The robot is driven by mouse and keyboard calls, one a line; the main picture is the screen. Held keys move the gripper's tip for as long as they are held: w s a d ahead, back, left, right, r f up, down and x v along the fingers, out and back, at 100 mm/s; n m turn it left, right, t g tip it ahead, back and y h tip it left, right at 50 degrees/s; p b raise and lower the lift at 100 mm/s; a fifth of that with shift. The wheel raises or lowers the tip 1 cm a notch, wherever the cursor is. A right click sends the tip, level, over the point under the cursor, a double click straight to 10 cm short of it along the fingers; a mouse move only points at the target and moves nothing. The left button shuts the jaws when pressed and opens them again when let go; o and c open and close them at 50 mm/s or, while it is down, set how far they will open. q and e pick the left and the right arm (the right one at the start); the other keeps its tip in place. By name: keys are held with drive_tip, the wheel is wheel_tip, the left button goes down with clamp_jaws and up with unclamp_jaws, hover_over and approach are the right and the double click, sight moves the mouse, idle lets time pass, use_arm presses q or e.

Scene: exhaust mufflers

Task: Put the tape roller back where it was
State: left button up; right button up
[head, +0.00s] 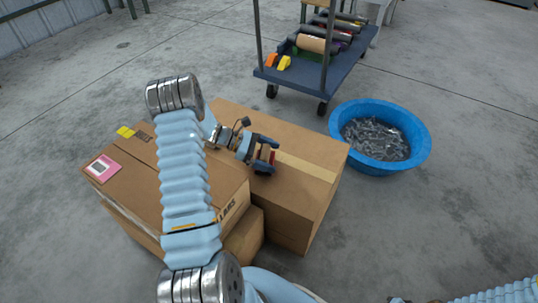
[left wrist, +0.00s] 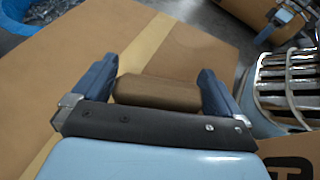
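My left gripper (head: 265,156) is over the top of the large cardboard box (head: 310,165), its two dark blue fingers spread apart. A brown block-like piece, which I take for the tape roller (left wrist: 158,92), lies between the fingers in the left wrist view, with its ends meeting both of them. In the head view only a small reddish-brown part of it shows between the fingers. Whether it touches the box below is hard to tell. Of my right arm only a forearm and a small dark part show at the bottom right edge of the head view; its fingers cannot be made out.
Another cardboard box (head: 140,178) with a pink label stands at left, partly behind my left arm. A blue tub (head: 420,140) of metal pieces stands at right. A blue cart (head: 345,72) at the back carries mufflers and orange and yellow items.

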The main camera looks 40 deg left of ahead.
use_arm(q)
drive_tip(key=shift+r, duration=0.25)
drive_tip(key=v, duration=1.2)
drive_tip(key=shift+p, duration=0.3)
